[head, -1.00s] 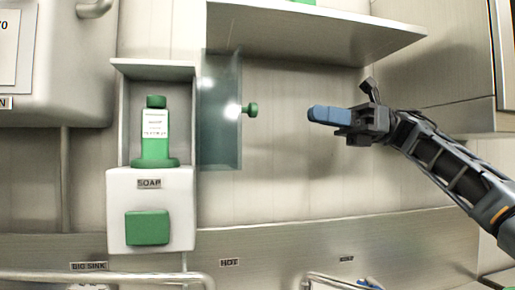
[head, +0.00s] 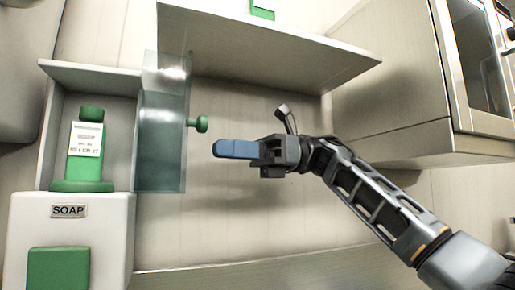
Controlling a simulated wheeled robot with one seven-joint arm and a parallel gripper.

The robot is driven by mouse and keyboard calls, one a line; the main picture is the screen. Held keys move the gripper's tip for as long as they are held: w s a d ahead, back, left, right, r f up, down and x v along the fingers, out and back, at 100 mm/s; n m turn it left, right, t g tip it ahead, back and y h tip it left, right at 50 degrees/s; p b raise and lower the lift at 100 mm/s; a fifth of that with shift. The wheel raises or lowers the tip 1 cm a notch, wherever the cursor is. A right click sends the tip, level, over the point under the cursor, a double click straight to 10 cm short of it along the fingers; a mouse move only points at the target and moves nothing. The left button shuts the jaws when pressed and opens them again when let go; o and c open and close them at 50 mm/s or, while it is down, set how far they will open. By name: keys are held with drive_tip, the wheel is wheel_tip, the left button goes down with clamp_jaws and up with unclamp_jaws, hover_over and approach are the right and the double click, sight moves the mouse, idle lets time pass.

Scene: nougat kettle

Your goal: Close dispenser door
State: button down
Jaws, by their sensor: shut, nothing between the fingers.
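The soap dispenser (head: 75,225) is on the wall at the left of the head view, with a SOAP label on its white lower part. Its glass door (head: 158,140) stands open to the right, hinged at the box's right side. A green knob (head: 202,124) sticks out from the door's right side. A green soap bottle (head: 86,150) with a white label stands in the open box. My gripper (head: 218,149) has blue fingers, is shut and empty, and points left. Its tip is a little right of and below the knob, apart from it in the picture.
A metal shelf (head: 270,58) juts from the wall above the door and my gripper. A steel cabinet (head: 395,85) is at the upper right. A green push panel (head: 58,267) is on the dispenser's front. The wall below the gripper is bare.

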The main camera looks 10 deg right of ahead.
sight(169, 128)
drive_tip(key=shift+p+x, duration=0.4)
drive_tip(key=shift+x, duration=1.8)
